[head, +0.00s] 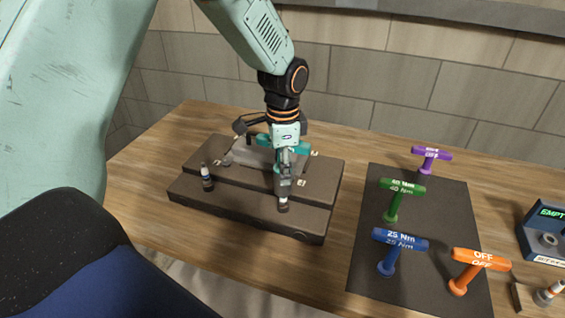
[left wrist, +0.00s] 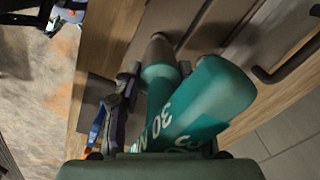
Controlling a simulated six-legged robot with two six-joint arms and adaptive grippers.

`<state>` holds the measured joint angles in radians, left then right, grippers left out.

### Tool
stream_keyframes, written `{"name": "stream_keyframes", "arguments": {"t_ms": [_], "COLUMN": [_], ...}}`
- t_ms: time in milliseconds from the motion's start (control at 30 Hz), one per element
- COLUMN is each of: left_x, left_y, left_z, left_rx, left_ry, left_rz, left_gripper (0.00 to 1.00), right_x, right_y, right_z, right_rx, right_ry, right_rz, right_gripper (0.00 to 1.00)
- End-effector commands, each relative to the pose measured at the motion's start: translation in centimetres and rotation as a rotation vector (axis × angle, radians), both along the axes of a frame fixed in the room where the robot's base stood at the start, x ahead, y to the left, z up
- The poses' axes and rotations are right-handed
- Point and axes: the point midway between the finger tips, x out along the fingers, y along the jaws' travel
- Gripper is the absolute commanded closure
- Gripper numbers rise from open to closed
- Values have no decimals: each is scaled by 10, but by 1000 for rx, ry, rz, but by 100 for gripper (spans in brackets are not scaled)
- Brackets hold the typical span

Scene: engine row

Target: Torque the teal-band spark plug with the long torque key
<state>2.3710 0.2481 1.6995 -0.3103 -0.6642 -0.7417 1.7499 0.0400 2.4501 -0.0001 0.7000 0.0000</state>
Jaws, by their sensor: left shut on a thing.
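My left gripper (head: 285,160) is shut on a teal T-handled torque key (head: 300,147) above the front step of the dark engine block (head: 235,209). In the left wrist view the teal key (left wrist: 207,98) fills the middle, with "30 N" lettering readable on it. The key appears upright; its lower end is over a dark round fitting (head: 283,204) on the block, and I cannot tell whether it is seated. No teal band on a spark plug is visible. My right gripper is not in view.
A dark mat (head: 365,262) on the right holds a green 40 Nm key (head: 393,205), a blue 25 Nm key (head: 390,262), an orange OFF key (head: 463,280) and a purple OFF key (head: 427,163). A device reading "EMPT" (head: 546,222) stands at far right. A wall closes the back.

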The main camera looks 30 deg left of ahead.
Motion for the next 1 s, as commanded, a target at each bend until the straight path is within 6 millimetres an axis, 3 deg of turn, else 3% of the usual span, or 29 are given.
{"name": "stream_keyframes", "arguments": {"t_ms": [600, 1000], "left_x": [1, 1], "left_y": [0, 0], "left_z": [-32, -37], "left_rx": [1, 1], "left_ry": [-2, -4], "left_rz": [0, 0], "left_gripper": [98, 98], "right_x": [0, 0], "right_y": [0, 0], "right_z": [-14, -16], "right_rx": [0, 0], "right_ry": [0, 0], "right_rz": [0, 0], "right_gripper": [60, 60]}}
